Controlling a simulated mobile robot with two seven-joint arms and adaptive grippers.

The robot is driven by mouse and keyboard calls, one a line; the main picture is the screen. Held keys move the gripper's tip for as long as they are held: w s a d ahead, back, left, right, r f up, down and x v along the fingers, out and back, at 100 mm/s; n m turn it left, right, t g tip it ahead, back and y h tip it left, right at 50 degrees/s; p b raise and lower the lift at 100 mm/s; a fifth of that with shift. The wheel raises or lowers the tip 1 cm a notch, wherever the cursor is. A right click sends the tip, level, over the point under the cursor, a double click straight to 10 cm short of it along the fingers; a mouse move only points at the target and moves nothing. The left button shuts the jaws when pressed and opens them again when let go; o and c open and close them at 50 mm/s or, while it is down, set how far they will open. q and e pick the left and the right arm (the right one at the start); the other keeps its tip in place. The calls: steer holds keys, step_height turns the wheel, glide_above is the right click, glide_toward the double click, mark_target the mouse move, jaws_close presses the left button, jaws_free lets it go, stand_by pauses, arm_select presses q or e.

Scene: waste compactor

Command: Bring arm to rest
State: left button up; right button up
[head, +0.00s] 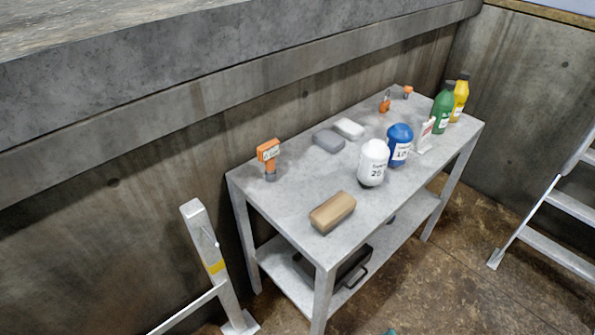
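Neither of my arms nor grippers shows in the head view. A grey metal table (290,205) stands against the concrete wall. On it are a brown block (332,212), a white container (373,163), a blue container (399,146), a green bottle (441,110) and a yellow bottle (460,100). A grey block (328,141) and a white block (348,129) lie near its back. An orange-topped item (268,157) stands at its left end.
A dark case with a handle (350,272) sits on the lower shelf. A metal frame with a yellow band (213,262) stands left of the table. A ladder (560,205) stands at the right. Brown floor (470,270) is open between table and ladder.

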steer(key=s+f+g, duration=0.1)
steer(key=s+f, duration=0.2)
steer(key=f, duration=0.8)
steer(key=s+f, duration=0.3)
steer(key=f, duration=0.7)
steer(key=s+d+f+g, duration=0.1)
steer(key=s+d+f, duration=0.2)
steer(key=s+f, duration=0.6)
steer(key=s, duration=0.3)
steer(key=shift+s+d+f, duration=0.15)
steer(key=shift+s+f, duration=0.1)
steer(key=shift+s, duration=0.15)
